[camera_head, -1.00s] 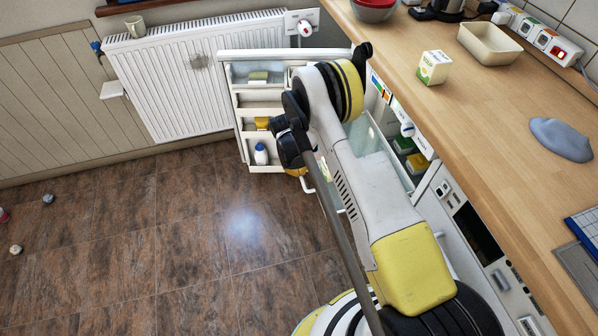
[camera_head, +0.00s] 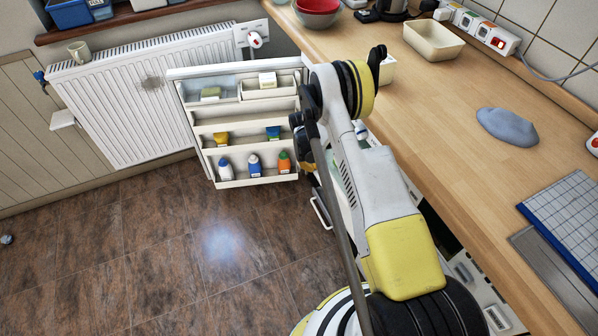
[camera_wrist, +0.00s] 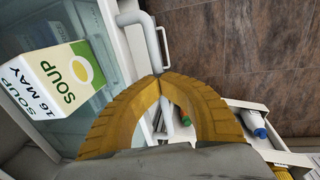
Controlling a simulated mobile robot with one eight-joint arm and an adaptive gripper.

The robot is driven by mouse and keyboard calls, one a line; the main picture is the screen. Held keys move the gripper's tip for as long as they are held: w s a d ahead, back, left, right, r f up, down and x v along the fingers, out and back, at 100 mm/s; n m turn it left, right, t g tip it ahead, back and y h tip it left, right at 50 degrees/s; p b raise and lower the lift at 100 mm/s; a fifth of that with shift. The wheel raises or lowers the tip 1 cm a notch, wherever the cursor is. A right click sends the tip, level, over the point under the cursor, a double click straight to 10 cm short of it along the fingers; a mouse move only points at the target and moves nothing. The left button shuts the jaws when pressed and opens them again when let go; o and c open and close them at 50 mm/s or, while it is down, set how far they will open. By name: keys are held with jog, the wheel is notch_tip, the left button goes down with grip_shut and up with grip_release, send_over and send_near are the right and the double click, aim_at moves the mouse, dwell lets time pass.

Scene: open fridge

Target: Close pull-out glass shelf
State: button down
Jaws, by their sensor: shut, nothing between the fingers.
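In the wrist view, a pale glass shelf (camera_wrist: 72,126) with a white front edge (camera_wrist: 118,45) lies on the left. A white carton marked SOUP (camera_wrist: 52,82) stands in front of or on the glass; I cannot tell which. In the head view my arm hides most of the fridge inside, the shelf and most of my gripper.
The fridge door (camera_head: 235,72) stands open on the left, its racks holding several bottles (camera_head: 254,165). A white handle (camera_head: 321,209) juts out below my wrist. The worktop (camera_head: 450,130) runs along the right.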

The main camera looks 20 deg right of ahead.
aim_at(329, 161)
jog(key=d, duration=0.7)
jog(key=c, duration=1.8)
grip_release()
jog(key=shift+f, duration=0.1)
jog(key=shift+o, duration=0.2)
notch_tip(329, 161, up, 12)
jog(key=a, duration=0.2)
jog(key=shift+a, duration=0.2)
